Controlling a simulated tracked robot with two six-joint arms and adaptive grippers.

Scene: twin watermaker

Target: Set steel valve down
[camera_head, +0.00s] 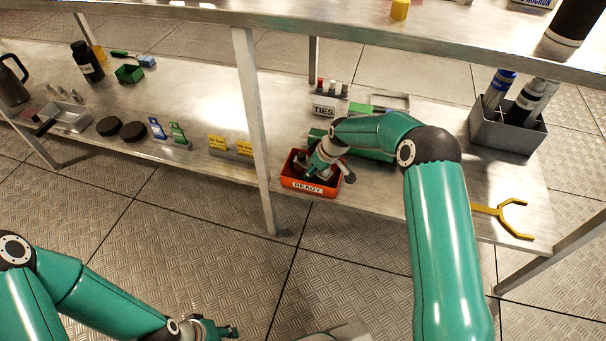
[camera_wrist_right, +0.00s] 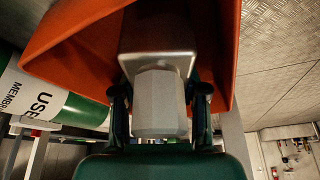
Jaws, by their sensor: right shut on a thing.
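The steel valve (camera_wrist_right: 160,102) is a grey blocky piece with a faceted end in the right wrist view. My right gripper (camera_wrist_right: 160,95) is shut on it, one dark finger on each side. The orange bin marked READY (camera_head: 308,187) stands on the lower shelf, and my right gripper (camera_head: 322,170) reaches into its opening from above. The bin's orange walls (camera_wrist_right: 75,50) surround the valve in the wrist view. Whether the valve touches the bin floor is hidden. My left gripper (camera_head: 228,331) is low at the bottom of the head view, away from the shelf; its fingers are too small to read.
Behind the bin are a TIES box (camera_head: 324,112) and a green object partly hidden by my arm. A yellow fork-shaped tool (camera_head: 508,216) and a grey holder with bottles (camera_head: 505,130) are to the right. A shelf post (camera_head: 252,125) stands left of the bin.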

